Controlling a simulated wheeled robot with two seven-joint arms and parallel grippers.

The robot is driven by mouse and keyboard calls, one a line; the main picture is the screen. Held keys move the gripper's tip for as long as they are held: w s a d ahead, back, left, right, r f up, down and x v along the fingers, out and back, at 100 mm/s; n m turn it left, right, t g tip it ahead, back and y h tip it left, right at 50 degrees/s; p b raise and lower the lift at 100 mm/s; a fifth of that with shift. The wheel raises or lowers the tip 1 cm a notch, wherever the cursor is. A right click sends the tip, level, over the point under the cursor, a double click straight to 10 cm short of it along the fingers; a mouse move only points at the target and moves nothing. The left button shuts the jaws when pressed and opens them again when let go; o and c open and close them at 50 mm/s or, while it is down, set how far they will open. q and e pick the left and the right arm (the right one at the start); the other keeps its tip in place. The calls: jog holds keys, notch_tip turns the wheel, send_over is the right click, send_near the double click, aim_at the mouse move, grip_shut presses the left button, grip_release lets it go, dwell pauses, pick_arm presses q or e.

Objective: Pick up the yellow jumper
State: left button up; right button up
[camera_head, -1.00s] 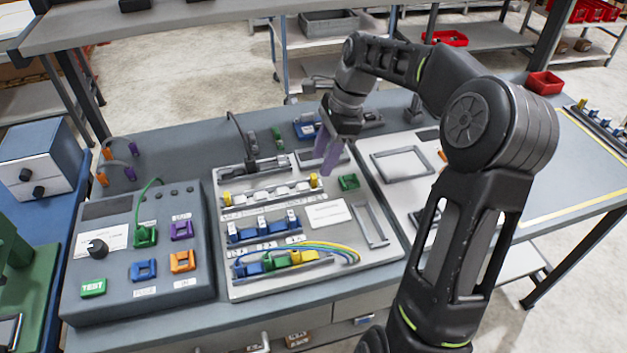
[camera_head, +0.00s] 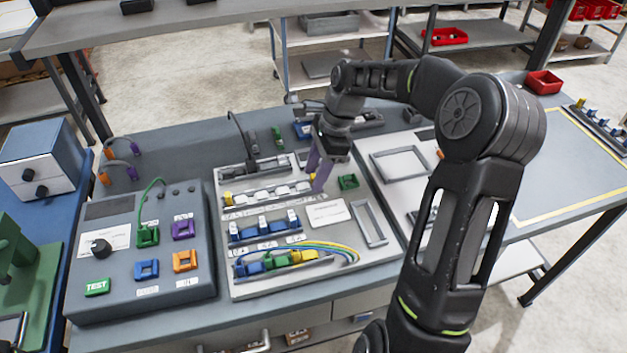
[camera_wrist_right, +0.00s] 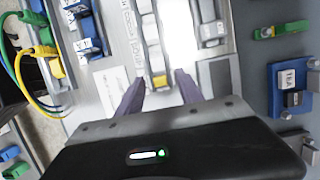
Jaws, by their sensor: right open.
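A small yellow piece (camera_wrist_right: 159,82), which looks like the yellow jumper, sits at the end of a rail of white terminal blocks (camera_wrist_right: 150,38) in the right wrist view. My right gripper (camera_wrist_right: 160,94) is open, its purple fingers on either side of the yellow piece with gaps showing. In the head view the right gripper (camera_head: 318,182) points down over the right end of the white block rail (camera_head: 268,195) and hides the yellow piece there. Another yellow piece (camera_head: 228,199) is at the rail's left end. My left gripper is not in view.
A green block (camera_head: 348,182) stands close to the right of the gripper. Blue blocks (camera_head: 262,228) and a wired row with a yellow block (camera_head: 297,257) lie nearer. A grey control box (camera_head: 135,270) stands left, an empty frame (camera_head: 400,163) right.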

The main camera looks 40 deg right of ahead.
jog(key=shift+c, duration=0.5)
grip_shut()
